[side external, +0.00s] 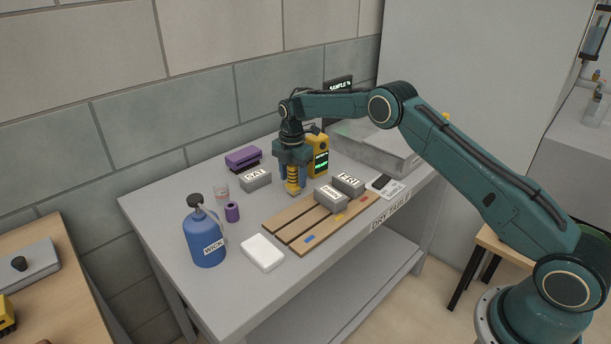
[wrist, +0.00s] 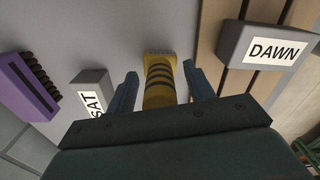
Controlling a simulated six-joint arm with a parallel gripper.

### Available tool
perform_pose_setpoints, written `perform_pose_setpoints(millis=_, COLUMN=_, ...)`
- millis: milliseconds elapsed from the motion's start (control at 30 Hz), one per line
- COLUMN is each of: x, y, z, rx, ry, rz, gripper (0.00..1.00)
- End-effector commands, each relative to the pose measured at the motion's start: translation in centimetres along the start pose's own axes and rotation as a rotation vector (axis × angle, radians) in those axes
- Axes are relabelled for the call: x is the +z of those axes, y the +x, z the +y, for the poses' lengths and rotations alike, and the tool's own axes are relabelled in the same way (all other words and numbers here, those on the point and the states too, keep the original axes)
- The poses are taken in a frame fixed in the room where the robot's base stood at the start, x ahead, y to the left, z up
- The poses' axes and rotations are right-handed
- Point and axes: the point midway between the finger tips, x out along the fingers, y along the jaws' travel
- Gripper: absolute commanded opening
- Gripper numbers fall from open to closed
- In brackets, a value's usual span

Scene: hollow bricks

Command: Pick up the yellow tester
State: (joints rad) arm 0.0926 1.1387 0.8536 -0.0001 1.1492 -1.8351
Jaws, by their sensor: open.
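A yellow, black-banded tool (side external: 293,188) stands upright on the grey table, directly under my gripper (side external: 292,176). In the wrist view the banded tool (wrist: 160,83) lies between my two open fingers (wrist: 159,75), with a gap visible on each side. A yellow box-shaped device with a lit green display (side external: 317,152) stands just behind and right of my gripper. The frames do not settle which of these two yellow things is the tester. My gripper points down and holds nothing.
Grey bricks marked SAT (side external: 255,180), DAWN (side external: 331,199) and FRI (side external: 348,184) are close by, the last two on wooden slats (side external: 290,235). A purple brush (side external: 243,158), blue bottle (side external: 203,237), white pad (side external: 262,252) and grey tray (side external: 408,160) surround the work.

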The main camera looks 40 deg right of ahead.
Motion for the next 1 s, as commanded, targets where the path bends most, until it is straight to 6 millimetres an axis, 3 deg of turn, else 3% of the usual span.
perform_pose_setpoints(millis=133, x=0.0, y=0.0, z=0.0, rx=0.000, ry=0.000, rz=0.000, gripper=0.49)
perform_pose_setpoints(millis=367, x=0.0, y=0.0, z=0.0, rx=0.000, ry=0.000, rz=0.000, gripper=0.04)
perform_pose_setpoints(millis=767, x=0.0, y=-0.4, z=0.1, rx=0.002, ry=0.000, rz=-0.001, gripper=0.04)
perform_pose_setpoints(millis=1000, x=0.0, y=-2.3, z=0.1, rx=0.004, ry=0.000, rz=-0.001, gripper=0.04)
